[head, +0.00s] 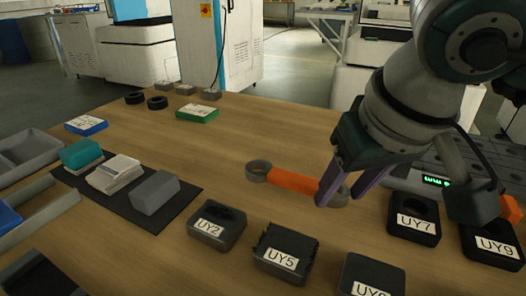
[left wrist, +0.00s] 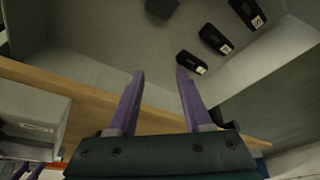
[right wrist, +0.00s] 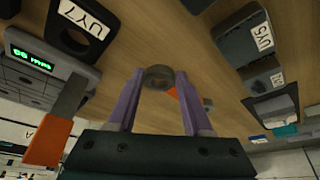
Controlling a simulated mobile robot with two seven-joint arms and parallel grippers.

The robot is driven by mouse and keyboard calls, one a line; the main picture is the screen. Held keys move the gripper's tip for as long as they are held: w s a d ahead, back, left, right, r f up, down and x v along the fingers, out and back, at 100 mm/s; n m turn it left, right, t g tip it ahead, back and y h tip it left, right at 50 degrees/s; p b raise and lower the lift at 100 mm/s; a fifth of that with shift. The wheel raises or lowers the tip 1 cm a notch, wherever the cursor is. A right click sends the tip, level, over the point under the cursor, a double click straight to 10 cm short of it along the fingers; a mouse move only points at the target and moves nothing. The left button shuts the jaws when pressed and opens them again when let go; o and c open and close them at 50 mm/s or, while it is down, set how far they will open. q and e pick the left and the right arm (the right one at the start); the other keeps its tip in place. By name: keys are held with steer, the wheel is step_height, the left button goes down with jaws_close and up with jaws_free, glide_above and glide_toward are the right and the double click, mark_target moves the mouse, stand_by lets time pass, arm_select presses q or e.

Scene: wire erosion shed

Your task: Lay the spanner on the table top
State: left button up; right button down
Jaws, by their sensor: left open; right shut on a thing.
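The spanner (head: 291,180) has an orange handle and grey ring ends. My right gripper (head: 338,199) points down with its purple fingers at the spanner's right end and is shut on it. In the right wrist view a ring end of the spanner (right wrist: 158,76) shows between the fingertips. The spanner lies roughly flat, low over the wooden table top (head: 150,232); I cannot tell whether it touches the wood. My left gripper (left wrist: 160,72) is open and empty near a table edge; it is outside the head view.
A dark mat (head: 185,203) with blocks lies left. A green-edged block (head: 197,113) stands behind. The wood left of the spanner is clear.

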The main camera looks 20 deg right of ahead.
steer(key=shift+f, duration=0.5)
steer(key=shift+f, duration=0.2)
steer(key=shift+c, duration=1.6)
jaws_free()
steer(key=shift+r, duration=0.65)
steer(key=p+v, duration=0.3)
steer(key=v, duration=0.8)
steer(key=shift+s, duration=0.2)
